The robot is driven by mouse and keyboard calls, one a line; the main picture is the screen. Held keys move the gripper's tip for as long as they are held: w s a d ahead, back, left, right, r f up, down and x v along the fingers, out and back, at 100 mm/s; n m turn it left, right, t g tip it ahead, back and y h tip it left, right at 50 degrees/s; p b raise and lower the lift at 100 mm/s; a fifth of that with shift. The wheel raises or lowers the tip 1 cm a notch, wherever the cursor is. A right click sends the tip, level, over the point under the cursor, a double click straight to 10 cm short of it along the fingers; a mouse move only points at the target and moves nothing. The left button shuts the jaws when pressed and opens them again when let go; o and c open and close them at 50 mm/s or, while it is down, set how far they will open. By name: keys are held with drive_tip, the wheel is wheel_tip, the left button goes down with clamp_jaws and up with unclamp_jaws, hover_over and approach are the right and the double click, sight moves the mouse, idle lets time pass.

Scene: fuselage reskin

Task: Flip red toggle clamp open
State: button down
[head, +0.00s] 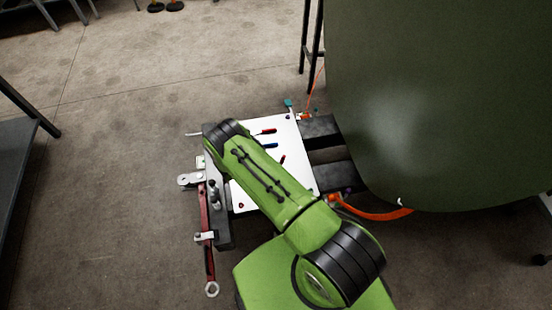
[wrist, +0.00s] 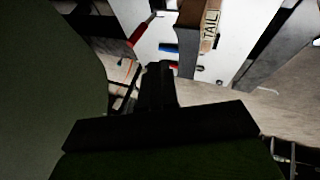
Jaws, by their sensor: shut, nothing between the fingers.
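A long red bar with metal fittings (head: 204,208) runs along the left edge of the white-topped bench in the head view. It looks like the red toggle clamp, but I cannot be sure or tell its lever state. My gripper (wrist: 158,68) shows in the wrist view as dark closed fingers, with nothing between them. It points toward the white top and appears apart from the things there. In the head view my green arm crosses the bench and my gripper cannot be made out.
The white top (head: 242,198) holds red-handled (head: 268,131) and blue-handled (head: 269,145) tools. A block labelled TAIL (wrist: 210,28) shows in the wrist view. A large green fuselage skin (head: 440,110) stands right, with an orange hose (head: 375,213) below.

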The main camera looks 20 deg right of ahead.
sight(284, 159)
drive_tip(key=w+d+f+b, duration=0.3)
drive_tip(key=d+f+b, duration=0.1)
drive_tip(key=d+f, duration=0.4)
drive_tip(key=shift+w+d+f+b, duration=0.15)
drive_tip(key=shift+w+f+b, duration=0.15)
drive_tip(key=shift+f, duration=0.2)
drive_tip(key=shift+d, duration=0.1)
drive_tip(key=shift+s+d+m+y, duration=0.2)
drive_tip(key=shift+d+y, duration=0.4)
drive_tip(key=shift+d, duration=0.1)
drive_tip(key=shift+s+d+m+y, duration=0.15)
drive_tip(key=shift+d+m+y, duration=0.05)
drive_tip(key=shift+d+y, duration=0.45)
drive_tip(key=shift+s+d+f+m+t+y+b, duration=0.2)
drive_tip(key=shift+d+f+y+b, duration=0.3)
drive_tip(key=shift+d+f+b, duration=0.6)
drive_tip(key=shift+s+d+f+t+y+b, duration=0.1)
drive_tip(key=shift+s+d+f+y+b, duration=0.4)
drive_tip(key=shift+d, duration=0.95)
drive_tip(key=shift+s+d+f+m+t+y+b, duration=0.1)
drive_tip(key=shift+d+f+y+b, duration=0.35)
drive_tip(key=shift+d+f+b, duration=0.6)
drive_tip(key=shift+d+f, duration=0.25)
drive_tip(key=shift+f, duration=0.1)
